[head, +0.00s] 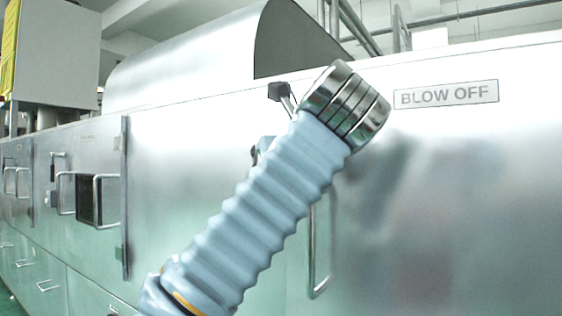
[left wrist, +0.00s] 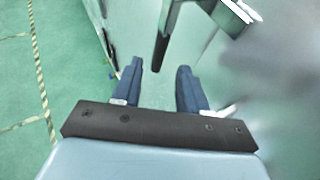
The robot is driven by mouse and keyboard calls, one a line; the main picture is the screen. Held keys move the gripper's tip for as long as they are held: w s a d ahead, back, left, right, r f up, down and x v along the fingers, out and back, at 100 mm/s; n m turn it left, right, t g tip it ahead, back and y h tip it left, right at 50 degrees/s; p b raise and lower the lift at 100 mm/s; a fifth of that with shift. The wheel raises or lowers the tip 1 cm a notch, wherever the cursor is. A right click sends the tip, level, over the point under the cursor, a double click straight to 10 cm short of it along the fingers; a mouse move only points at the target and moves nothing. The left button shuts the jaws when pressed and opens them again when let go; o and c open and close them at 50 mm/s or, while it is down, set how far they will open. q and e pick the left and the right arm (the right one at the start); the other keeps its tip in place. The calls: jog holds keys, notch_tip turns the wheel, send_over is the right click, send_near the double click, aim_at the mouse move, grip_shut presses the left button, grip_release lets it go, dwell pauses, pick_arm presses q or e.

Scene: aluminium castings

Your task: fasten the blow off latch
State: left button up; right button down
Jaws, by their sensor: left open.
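The blow off panel is the brushed metal front with the "BLOW OFF" plate (head: 446,94) in the head view. A latch lever with a black knob (head: 281,91) and a metal stem shows just left of my left wrist. The rest of the latch is hidden behind my arm. In the left wrist view my left gripper (left wrist: 158,67) is open and empty, its two dark blue fingers apart. A dark-ended lever (left wrist: 161,48) lies ahead, between the fingertips in the picture; I cannot tell whether they touch. My right gripper is not in view.
A vertical bar handle (head: 318,255) stands on the panel, partly behind my left arm. More doors with handles (head: 101,200) lie along the machine to the left. A metal bracket (left wrist: 232,14) is at the top right of the left wrist view. Green floor (left wrist: 65,90) is open.

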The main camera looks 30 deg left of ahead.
pick_arm(q)
jog(key=p+v, duration=0.1)
jog(key=v, duration=0.4)
jog(key=shift+s+d, duration=0.1)
dwell(0.3)
